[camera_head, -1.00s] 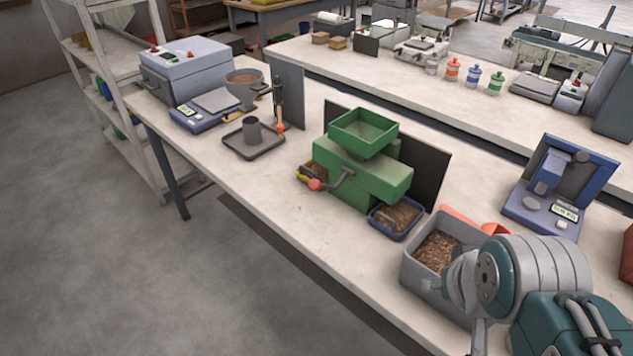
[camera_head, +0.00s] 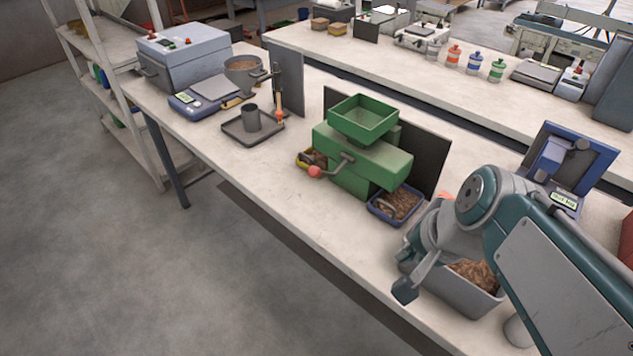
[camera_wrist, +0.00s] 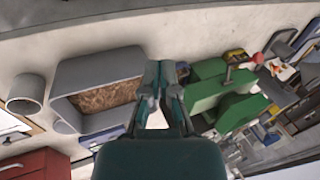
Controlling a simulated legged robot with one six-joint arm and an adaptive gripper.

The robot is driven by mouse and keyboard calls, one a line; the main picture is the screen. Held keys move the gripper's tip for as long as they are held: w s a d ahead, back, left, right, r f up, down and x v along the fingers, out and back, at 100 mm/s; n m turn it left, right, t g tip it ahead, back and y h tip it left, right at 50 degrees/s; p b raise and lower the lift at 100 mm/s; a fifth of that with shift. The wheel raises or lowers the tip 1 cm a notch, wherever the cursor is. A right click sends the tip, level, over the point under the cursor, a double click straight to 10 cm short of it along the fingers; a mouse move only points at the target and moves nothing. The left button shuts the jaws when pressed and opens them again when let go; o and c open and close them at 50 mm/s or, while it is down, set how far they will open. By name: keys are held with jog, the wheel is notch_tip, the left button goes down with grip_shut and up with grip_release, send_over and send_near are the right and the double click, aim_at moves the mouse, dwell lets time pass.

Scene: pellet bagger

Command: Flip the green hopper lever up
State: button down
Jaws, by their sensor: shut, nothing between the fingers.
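The green hopper machine (camera_head: 360,165) stands on the bench with an open square hopper on top. Its grey lever (camera_head: 334,166) runs from the front face to a red knob (camera_head: 315,171) at the lower left. In the wrist view, the machine (camera_wrist: 208,85) is right of my fingers, with the red knob (camera_wrist: 257,58) beyond it. My gripper (camera_head: 405,289) is shut and empty, near the bench's front edge beside the grey bin, apart from the lever. In the wrist view, my fingers (camera_wrist: 158,76) are together.
The grey bin (camera_head: 455,300) of brown pellets is partly hidden behind my arm. A blue tray (camera_head: 396,205) and a yellow tray (camera_head: 303,160) flank the machine. A black tray (camera_head: 240,135) with a cup sits left. The bench front before the lever is clear.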

jog(key=w+a+f+m+y, duration=0.3)
jog(key=w+m+y, duration=0.1)
jog(key=w+m, duration=0.5)
jog(key=w+a+f+m+y, duration=0.4)
jog(key=w+m, duration=0.5)
jog(key=m, duration=0.5)
jog(key=shift+a+y, duration=0.2)
jog(key=shift+y, duration=0.4)
jog(key=shift+w+a+f, duration=0.1)
jog(key=shift+a+f, duration=0.05)
jog(key=x, duration=1)
jog(key=w+r, duration=0.1)
jog(key=w+d+r, duration=0.1)
jog(key=r, duration=0.1)
jog(key=shift+w, duration=0.2)
jog(key=shift+r, duration=0.1)
jog(key=shift+r+m, duration=0.4)
